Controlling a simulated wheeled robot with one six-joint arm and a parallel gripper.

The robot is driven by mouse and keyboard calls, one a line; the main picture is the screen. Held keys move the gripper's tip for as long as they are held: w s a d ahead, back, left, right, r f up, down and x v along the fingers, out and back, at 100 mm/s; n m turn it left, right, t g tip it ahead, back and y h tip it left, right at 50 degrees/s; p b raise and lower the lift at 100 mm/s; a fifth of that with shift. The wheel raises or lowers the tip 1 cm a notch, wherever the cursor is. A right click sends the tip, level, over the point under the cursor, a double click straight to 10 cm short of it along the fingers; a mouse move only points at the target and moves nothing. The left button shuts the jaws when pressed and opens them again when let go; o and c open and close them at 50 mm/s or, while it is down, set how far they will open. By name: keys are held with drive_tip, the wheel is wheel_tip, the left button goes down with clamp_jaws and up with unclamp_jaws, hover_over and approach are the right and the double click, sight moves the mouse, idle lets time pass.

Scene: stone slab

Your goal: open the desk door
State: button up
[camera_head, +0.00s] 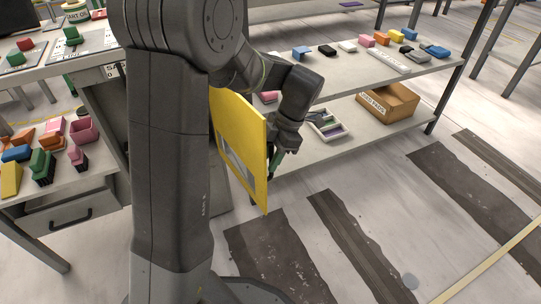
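A yellow door panel (243,130) with a grey patch low on its face stands upright right of my column, swung out from the grey desk (108,112). Its left part and any hinge are hidden behind my column. My gripper (279,155) points down at the door's right edge, on the far side. A small green piece shows beside the fingers; I cannot tell whether it is a handle or part of my gripper. The fingers are mostly hidden, so I cannot tell whether they are open or shut.
A two-level shelf table (340,75) with small coloured items and a cardboard box (387,103) stands behind. The desk's left side has a drawer (65,210) and a shelf of coloured blocks. The floor (400,220) with dark strips is clear at right.

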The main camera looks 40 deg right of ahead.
drive_tip(key=shift+r, duration=0.1)
drive_tip(key=p+v, duration=0.4)
drive_tip(key=v, duration=0.9)
drive_tip(key=shift+d+r+p, duration=0.25)
drive_tip(key=shift+p, duration=0.05)
drive_tip(key=shift+s+f, duration=0.1)
drive_tip(key=b+x, duration=0.4)
drive_tip(key=x, duration=0.9)
drive_tip(key=shift+w+a+f+b, duration=0.2)
drive_tip(key=shift+a+f+b, duration=0.05)
drive_tip(key=shift+a+b, duration=0.1)
